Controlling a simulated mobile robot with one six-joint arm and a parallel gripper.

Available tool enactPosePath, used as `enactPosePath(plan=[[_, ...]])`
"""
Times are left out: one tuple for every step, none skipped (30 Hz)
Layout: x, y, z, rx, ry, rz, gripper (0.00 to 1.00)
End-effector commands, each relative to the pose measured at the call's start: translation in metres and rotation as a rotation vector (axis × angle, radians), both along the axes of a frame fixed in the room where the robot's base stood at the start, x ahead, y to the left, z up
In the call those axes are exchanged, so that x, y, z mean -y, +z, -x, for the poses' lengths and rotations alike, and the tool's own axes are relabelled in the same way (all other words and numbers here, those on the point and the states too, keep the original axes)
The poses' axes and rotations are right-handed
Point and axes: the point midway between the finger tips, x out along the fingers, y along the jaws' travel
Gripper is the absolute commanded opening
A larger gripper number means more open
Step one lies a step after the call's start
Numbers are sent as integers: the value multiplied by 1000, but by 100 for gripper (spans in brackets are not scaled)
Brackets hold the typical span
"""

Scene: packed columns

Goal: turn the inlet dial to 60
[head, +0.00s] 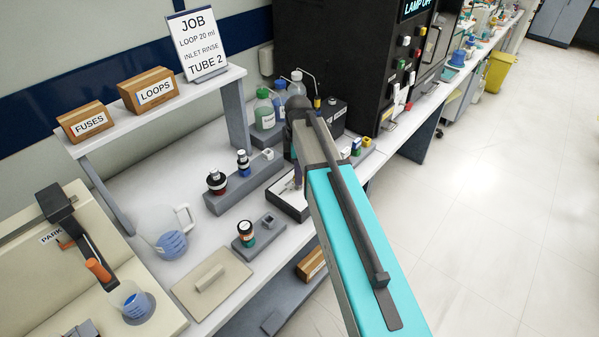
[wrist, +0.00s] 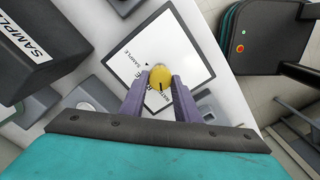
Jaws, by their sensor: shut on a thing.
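A yellow knob (wrist: 160,76) with a dark mark stands on a white, dark-edged plate (wrist: 188,44) in the wrist view. The mark is on the knob's side nearest my gripper. The plate carries printed words; one reads SAMPLE and another is partly covered by a finger. My gripper (wrist: 160,86) has its two purple fingers shut on the knob, one on each side. No number 60 is legible. In the head view my arm hides the knob, and only part of the plate's dark base (head: 288,205) shows.
A black box labelled SAMPLE (wrist: 35,42) stands close at left in the wrist view. Floor at right is open.

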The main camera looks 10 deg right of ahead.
Motion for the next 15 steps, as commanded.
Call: enactPosePath(plan=[[1, 1, -2, 4, -8, 4, 6], [1, 1, -2, 4, -15, 4, 6], [1, 1, -2, 5, -26, 4, 6], [1, 1, -2, 5, -35, 4, 6], [1, 1, -2, 5, -44, 4, 6], [0, 1, -2, 5, -61, 4, 6], [0, 1, -2, 5, -74, 3, 6], [0, 1, -2, 5, -89, 3, 6], [0, 1, -3, 6, -110, 3, 6], [0, 1, -3, 6, -128, 3, 6], [0, 1, -3, 6, -147, 3, 6], [0, 1, -3, 7, -174, 2, 6], [0, 1, -3, 7, -196, 3, 6], [0, 1, -3, 6, -219, 3, 6], [0, 1, -3, 7, -251, 3, 6]])
